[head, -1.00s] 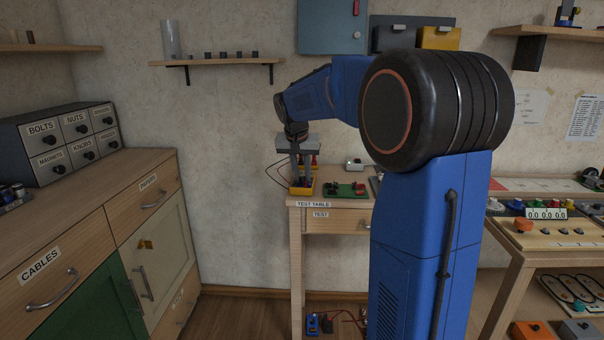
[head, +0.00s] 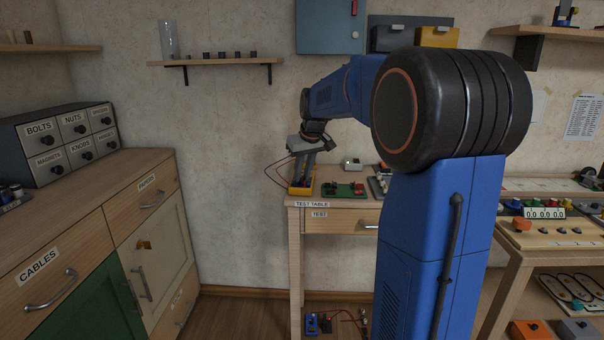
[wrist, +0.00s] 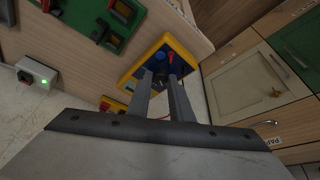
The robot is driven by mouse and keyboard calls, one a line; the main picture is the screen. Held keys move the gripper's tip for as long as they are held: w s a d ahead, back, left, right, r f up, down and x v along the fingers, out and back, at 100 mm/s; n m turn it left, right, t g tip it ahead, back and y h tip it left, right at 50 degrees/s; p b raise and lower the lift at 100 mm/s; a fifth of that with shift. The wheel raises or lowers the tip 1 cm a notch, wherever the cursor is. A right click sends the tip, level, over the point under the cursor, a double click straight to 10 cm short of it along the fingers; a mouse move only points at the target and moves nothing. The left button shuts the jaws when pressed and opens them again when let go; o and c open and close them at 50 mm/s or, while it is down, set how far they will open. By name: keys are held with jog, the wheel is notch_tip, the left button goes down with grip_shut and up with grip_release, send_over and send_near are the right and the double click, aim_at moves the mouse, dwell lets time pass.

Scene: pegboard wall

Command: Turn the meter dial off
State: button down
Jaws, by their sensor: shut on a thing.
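The meter is a yellow case with a blue face (wrist: 140,72), at the upper middle of the wrist view. In the head view the yellow meter (head: 293,191) sits at the left end of the test table (head: 335,203). A blue and a red plug stand in its face. My gripper (wrist: 167,79) reaches down onto the meter, and in the head view my gripper (head: 301,181) leans over it. It is shut on the dial, which is mostly hidden between the fingertips, so its setting cannot be read.
A green board (head: 344,190) with red and black parts lies right of the meter. A white box (head: 353,164) stands behind it; in the wrist view it has a green light. Leads loop behind the meter. Wooden cabinets (head: 150,200) stand left, across a floor gap.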

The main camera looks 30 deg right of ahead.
jog(key=shift+n, duration=0.6)
jog(key=c, duration=1.6)
grip_release()
jog(key=v, duration=1.7)
jog(key=shift+d+r, duration=0.2)
jog(key=shift+d, duration=0.2)
